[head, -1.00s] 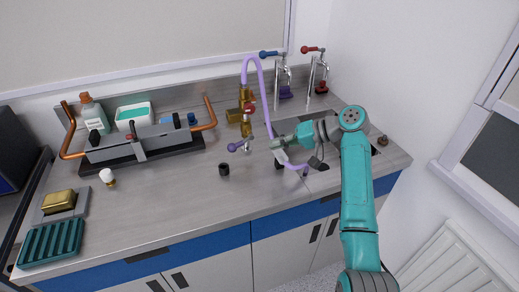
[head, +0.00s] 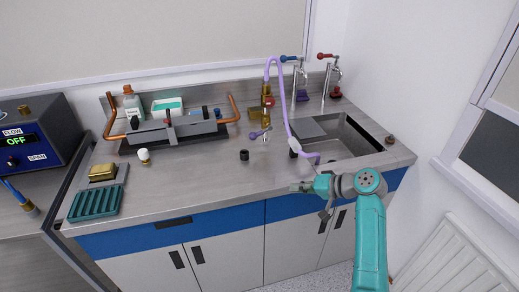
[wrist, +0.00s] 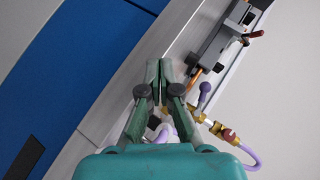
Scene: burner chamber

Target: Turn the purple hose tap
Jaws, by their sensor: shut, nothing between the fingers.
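The purple hose (head: 283,100) arches up from the brass and comes down to the sink's left edge, ending near a white nozzle (head: 294,146). My gripper (head: 296,187) is shut and empty at the counter's front edge, below and right of the tap and apart from it. In the wrist view the fingertips (wrist: 158,68) are together.
A sink (head: 345,137) with blue and red-handled taps (head: 337,75) lies to the right. A small black cylinder (head: 244,155) stands in front of the purple tap. A burner with copper pipes (head: 175,133) is at the back left. The front counter (head: 190,182) is mostly clear.

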